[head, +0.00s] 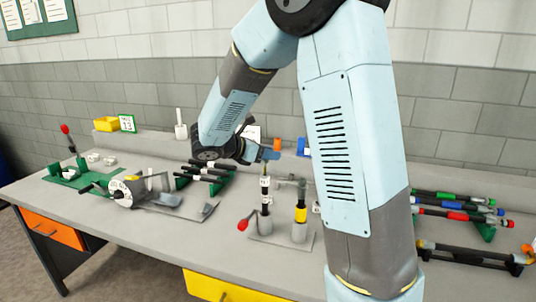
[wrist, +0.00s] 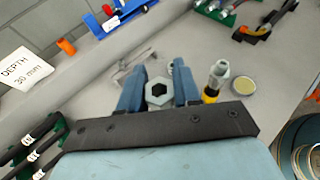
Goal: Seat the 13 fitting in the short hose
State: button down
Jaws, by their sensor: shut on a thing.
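My gripper (wrist: 158,90) is shut on a metal hex fitting (wrist: 158,91), seen end-on between its two blue fingers. In the head view my gripper (head: 269,154) is above the bench fixture, with the fitting (head: 264,172) pointing down and a small white tag below it. A black upright hose (head: 265,209) stands under it in the fixture's left holder. I cannot tell whether the fitting touches or has entered the hose. The wrist view hides the hose under the fitting. The tag's number is too small to read.
A yellow-banded upright piece (head: 301,214) stands close on the right, also in the wrist view (wrist: 210,94). A red-knobbed lever (head: 243,225) is at the left. Black hoses (head: 205,172) lie on a rack behind; a coloured hose rack (head: 460,207) is right. A card (wrist: 22,68) reads "DEPTH 30 mm".

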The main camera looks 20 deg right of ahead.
jog(key=shift+f, duration=2.15)
dwell(0.4)
jog(key=c, duration=0.7)
grip_release()
jog(key=v, duration=1.3)
jog(key=shift+a, duration=0.4)
